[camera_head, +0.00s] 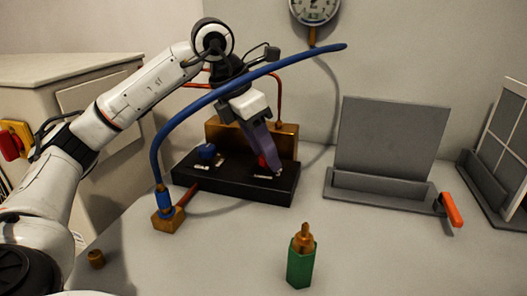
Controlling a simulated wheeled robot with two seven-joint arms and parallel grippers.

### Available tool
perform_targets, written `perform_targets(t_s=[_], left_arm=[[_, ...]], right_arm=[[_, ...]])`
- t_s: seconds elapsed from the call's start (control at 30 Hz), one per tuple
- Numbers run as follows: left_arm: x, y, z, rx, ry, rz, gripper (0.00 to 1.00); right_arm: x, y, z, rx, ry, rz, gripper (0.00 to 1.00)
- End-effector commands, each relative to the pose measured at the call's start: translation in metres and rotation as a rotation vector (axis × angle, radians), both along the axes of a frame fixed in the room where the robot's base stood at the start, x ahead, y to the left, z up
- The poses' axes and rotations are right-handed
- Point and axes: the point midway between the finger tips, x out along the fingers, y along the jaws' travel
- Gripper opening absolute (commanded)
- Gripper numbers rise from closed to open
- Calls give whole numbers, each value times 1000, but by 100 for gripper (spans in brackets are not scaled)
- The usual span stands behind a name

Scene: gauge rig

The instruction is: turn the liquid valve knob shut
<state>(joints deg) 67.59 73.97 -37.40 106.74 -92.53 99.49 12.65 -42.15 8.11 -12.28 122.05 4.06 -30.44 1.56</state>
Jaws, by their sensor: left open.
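A black valve base (235,190) with a brass block (284,138) at its back stands on the table, left of centre. It carries a blue knob (207,152) on the left and a red knob (263,162) on the right. Small white labels lie by the knobs, too small to read, so I cannot tell which knob is the liquid one. My left gripper (275,170) points down at the red knob. It is open, with its fingers at the knob and partly hiding it. Contact is not clear. My right gripper is not in view.
A blue hose (160,140) arches across my left arm from a brass fitting (168,219). A round gauge (315,8) is on the wall. A green and brass bottle-like piece (301,260) stands in front. A grey panel stand (385,140) and an orange-handled lever (452,210) are right.

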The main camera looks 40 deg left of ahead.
Motion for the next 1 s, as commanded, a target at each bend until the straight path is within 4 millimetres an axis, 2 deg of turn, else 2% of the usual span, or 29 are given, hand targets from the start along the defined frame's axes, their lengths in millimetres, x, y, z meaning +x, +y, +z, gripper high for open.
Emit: perform_targets(t_s=[0.13,0.37,0.67,1.0], left_arm=[[0,0,0,0,0,0,43],[0,0,0,0,0,0,4],[0,0,1,-1,0,-32,4],[1,2,3,-3,3,-242,4]], right_arm=[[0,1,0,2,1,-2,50],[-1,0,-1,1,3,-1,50],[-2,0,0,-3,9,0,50],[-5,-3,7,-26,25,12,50]])
